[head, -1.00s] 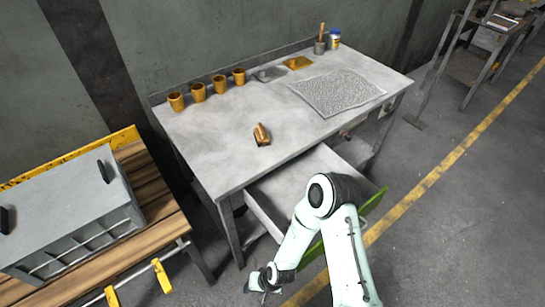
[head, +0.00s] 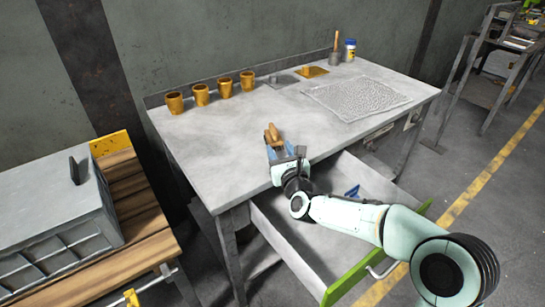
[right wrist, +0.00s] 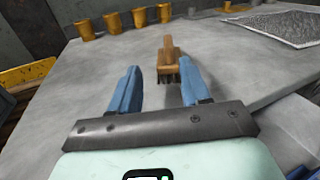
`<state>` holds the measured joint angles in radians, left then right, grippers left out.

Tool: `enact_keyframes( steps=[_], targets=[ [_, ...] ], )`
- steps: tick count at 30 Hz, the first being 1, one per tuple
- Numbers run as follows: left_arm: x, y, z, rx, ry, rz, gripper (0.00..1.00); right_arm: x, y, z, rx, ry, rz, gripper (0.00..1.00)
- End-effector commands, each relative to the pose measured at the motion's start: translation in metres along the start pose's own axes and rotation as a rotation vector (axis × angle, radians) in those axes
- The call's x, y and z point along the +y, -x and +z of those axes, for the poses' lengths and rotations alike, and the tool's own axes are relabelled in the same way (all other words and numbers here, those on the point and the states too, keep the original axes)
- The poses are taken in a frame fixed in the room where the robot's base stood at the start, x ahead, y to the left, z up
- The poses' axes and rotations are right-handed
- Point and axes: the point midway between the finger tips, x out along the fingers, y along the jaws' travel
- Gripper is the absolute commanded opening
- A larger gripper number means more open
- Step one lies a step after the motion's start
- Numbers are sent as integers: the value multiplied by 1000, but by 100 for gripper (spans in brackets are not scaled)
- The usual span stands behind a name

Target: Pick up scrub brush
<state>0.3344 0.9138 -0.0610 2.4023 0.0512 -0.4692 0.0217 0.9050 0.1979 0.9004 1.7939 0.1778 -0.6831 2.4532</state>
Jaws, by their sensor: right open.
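The scrub brush (head: 271,134), with a wooden body and dark bristles, lies near the front edge of the grey worktable (head: 215,145). My right gripper (head: 284,150) is open and empty, over the table's front edge, with its blue fingers pointing at the brush. In the right wrist view the brush (right wrist: 168,57) lies just beyond the fingertips of the gripper (right wrist: 160,72), roughly between them in the picture. Its bristles show on the near end. I cannot tell the height of the fingers above the table. My left gripper is not in view.
Several brown cups (head: 201,95) stand along the back left. A textured sheet (head: 358,99) lies at the right. An open drawer (head: 277,234) with a green front juts out below my right arm, with a blue object (head: 352,191) inside. A metal box (head: 55,205) sits at left.

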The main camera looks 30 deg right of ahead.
Motion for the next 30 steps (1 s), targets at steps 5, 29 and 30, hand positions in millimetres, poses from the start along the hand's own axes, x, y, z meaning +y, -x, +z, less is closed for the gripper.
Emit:
enact_keyframes(
  steps=[5,29,30],
  targets=[
    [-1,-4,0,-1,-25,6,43,-13,0,-2,-14,-66,-29,47],
    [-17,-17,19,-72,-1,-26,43,-14,-70,-2,-13,-70,-28,47],
    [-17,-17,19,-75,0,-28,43,-13,-76,-2,-12,-71,-26,47]
  ],
)
